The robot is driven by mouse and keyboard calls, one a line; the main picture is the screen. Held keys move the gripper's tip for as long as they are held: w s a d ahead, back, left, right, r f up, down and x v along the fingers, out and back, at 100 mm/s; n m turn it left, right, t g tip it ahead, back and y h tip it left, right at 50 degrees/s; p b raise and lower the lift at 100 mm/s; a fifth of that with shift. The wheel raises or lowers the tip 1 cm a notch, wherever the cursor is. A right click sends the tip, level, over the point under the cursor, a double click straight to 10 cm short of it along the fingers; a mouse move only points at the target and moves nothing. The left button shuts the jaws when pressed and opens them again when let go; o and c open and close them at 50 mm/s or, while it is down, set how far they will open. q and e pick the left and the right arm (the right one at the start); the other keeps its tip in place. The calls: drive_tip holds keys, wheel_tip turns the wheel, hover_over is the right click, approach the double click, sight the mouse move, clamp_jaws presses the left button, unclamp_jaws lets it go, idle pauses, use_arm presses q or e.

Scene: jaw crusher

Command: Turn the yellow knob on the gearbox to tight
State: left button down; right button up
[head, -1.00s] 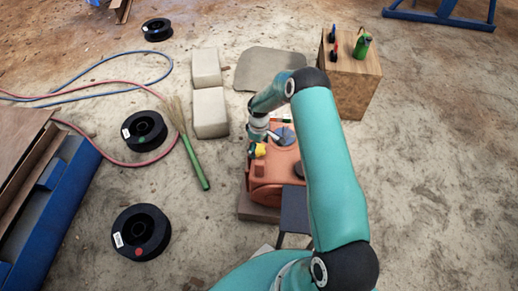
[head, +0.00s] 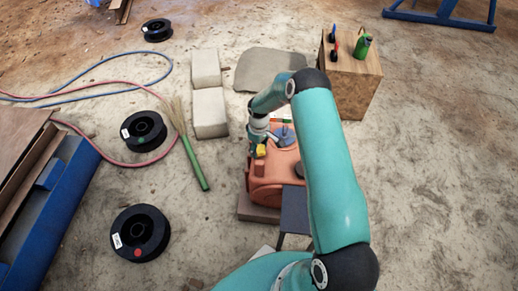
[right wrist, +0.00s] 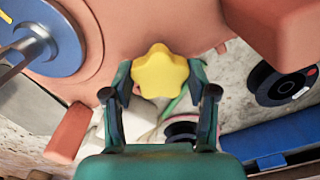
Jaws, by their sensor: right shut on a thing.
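The yellow knob (right wrist: 160,72) is a lobed knob on the side of the orange gearbox (right wrist: 125,25). In the head view the knob (head: 261,151) shows small at the left side of the gearbox (head: 278,182). My right gripper (right wrist: 160,80) has its two fingers on either side of the knob and is shut on it. In the head view my right gripper (head: 258,145) is small and partly hidden by the wrist. A blue round disc (right wrist: 28,38) sits on the gearbox face. My left gripper is not in view.
A wooden box (head: 352,85) with a green can (head: 362,46) stands behind at the right. Pale blocks (head: 210,112), a broom (head: 195,160) and black spools (head: 140,232) lie to the left. A dark block (head: 258,210) is under the gearbox.

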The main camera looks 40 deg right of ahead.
sight(259, 149)
drive_tip(key=o, duration=1.2)
drive_tip(key=shift+c, duration=0.2)
drive_tip(key=shift+r, duration=0.15)
wheel_tip(259, 149, up, 12)
drive_tip(key=shift+f, duration=0.2)
